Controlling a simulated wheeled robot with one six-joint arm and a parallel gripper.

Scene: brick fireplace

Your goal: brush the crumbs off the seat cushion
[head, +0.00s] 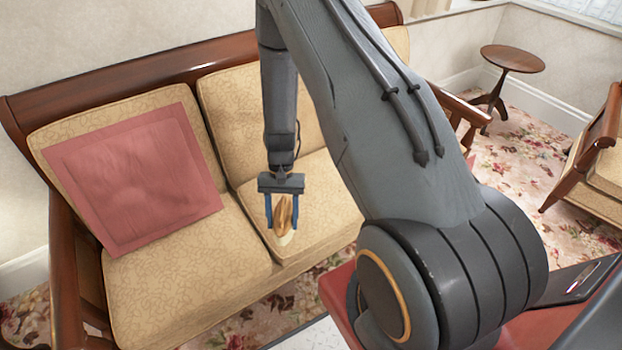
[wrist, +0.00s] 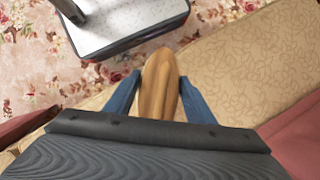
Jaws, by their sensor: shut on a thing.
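My gripper (head: 282,222) is shut on a brush with a wooden back (head: 284,212) and pale bristles pointing down. In the wrist view, the striped wooden back (wrist: 158,85) sits between the blue fingers of my gripper (wrist: 157,92). The brush is over the front part of the sofa's middle seat cushion (head: 325,200), which is tan and patterned. I cannot tell whether the bristles touch it. The left seat cushion (head: 180,285) is also tan. It shows no crumbs that I can make out, and none are distinguishable on the middle cushion, partly hidden by my arm.
A pink pillow (head: 135,180) leans against the left backrest. The sofa has a dark wooden frame (head: 150,72). A small round table (head: 513,58) and a wooden armchair (head: 590,150) stand at the right. Floral carpet (head: 535,165) shows between them.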

